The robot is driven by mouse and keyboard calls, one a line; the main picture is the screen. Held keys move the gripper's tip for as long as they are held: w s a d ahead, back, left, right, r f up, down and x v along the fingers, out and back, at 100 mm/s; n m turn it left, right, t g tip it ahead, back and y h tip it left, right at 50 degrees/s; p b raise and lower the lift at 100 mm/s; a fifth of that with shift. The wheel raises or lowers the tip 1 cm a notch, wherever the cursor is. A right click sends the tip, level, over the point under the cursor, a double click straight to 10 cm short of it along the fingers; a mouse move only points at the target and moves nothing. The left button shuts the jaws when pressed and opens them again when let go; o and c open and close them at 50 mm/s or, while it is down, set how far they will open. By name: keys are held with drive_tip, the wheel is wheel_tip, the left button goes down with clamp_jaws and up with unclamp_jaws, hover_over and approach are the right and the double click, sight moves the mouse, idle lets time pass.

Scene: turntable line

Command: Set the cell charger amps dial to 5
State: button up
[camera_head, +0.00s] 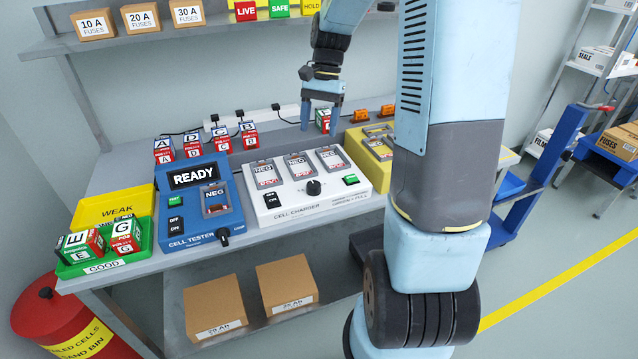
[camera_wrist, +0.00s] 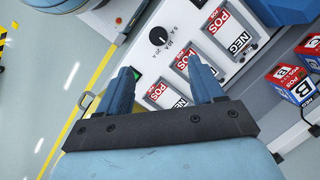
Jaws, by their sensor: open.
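The cell charger (camera_head: 300,206) is a white box on the bench, with three bays marked NEG and POS. Its black round amps dial (camera_head: 313,187) sits on the front part of the top face, between a black switch and a green button. My gripper (camera_head: 321,122) is open and empty, pointing down above the charger's back side, apart from the dial. In the wrist view my gripper's fingers (camera_wrist: 163,72) stand apart, with the dial beyond them.
The blue cell tester (camera_head: 193,207) reading READY stands left of the charger; a yellow unit (camera_head: 371,150) stands right. Lettered cells (camera_head: 222,138) stand behind the tester. The green GOOD tray (camera_head: 100,264) holds cells. A shelf (camera_head: 130,37) with fuse boxes overhangs the bench.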

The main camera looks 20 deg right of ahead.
sight(314, 184)
drive_tip(key=shift+m+g+y, duration=0.3)
drive_tip(key=shift+m+y, duration=0.1)
drive_tip(key=x, duration=0.5)
drive_tip(key=d+x, duration=0.1)
drive_tip(key=x, duration=0.9)
drive_tip(key=shift+w+d+f, duration=0.3)
drive_tip(key=shift+w+f, duration=0.05)
drive_tip(key=shift+f, duration=0.15)
drive_tip(key=shift+c, duration=0.3)
drive_tip(key=c, duration=1)
